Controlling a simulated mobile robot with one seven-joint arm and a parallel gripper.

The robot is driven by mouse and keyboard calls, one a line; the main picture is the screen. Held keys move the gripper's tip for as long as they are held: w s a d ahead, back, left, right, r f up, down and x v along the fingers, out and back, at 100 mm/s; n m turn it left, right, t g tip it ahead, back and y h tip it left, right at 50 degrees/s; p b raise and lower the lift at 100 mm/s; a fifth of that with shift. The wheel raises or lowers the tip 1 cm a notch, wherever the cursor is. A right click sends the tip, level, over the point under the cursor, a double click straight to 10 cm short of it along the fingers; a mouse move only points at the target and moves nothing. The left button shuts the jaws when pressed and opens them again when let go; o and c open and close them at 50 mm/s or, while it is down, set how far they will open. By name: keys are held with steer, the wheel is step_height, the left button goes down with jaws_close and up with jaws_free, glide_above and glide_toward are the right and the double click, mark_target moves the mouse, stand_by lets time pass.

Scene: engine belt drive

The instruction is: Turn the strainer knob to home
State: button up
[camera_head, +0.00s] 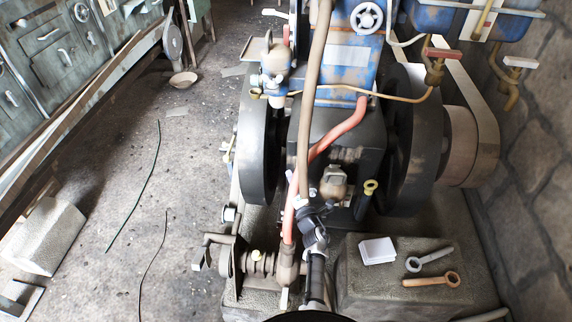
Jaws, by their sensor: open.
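My arm rises from the bottom middle, and my gripper (301,203) is at its far end, in front of the engine and beside the hoses. The fingers are small and partly lost against the hoses; the gripper is open, with nothing seen in it. A yellow-topped knob on a dark stem (370,187) stands a little to the right of my gripper, apart from it. A brass-coloured rounded fitting (333,182) sits between them, low on the engine's front. I cannot tell which of these, if either, is the strainer knob, nor how it is turned.
Dark flywheels (258,150) flank the engine, with a belt (470,95) on the right. A tan hose (311,100) and a red hose (340,132) run close to my gripper. The left floor is mostly clear.

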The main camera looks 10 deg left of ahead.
steer(key=a+r+y, duration=0.1)
steer(key=a+r, duration=0.2)
steer(key=r, duration=0.2)
steer(key=shift+w+r+t, duration=0.25)
steer(key=shift+r+t, duration=0.05)
steer(key=shift+r, duration=0.05)
